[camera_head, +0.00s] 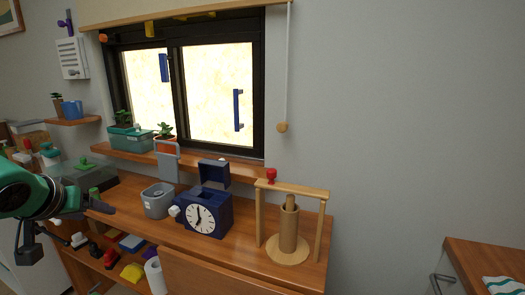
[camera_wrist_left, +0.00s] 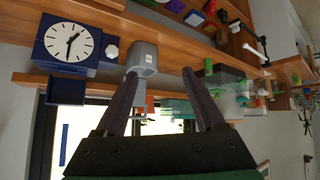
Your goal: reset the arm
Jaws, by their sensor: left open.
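My left arm, green and black, comes in from the left edge of the head view. Its gripper (camera_head: 97,202) is in the air in front of the left part of the wooden counter. In the left wrist view the gripper (camera_wrist_left: 160,74) shows two dark fingers spread apart with nothing between them. Beyond the fingers in that tilted view are a blue box with a clock face (camera_wrist_left: 70,43) and a grey container (camera_wrist_left: 143,57). My right gripper is not in view.
On the counter (camera_head: 245,245) stand a grey bucket (camera_head: 157,200), the blue clock box (camera_head: 207,212) with its lid raised, and a wooden frame (camera_head: 322,225) around a wooden cylinder (camera_head: 288,228). A teal basket (camera_head: 130,138) sits on the windowsill. Several small items fill the shelf below.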

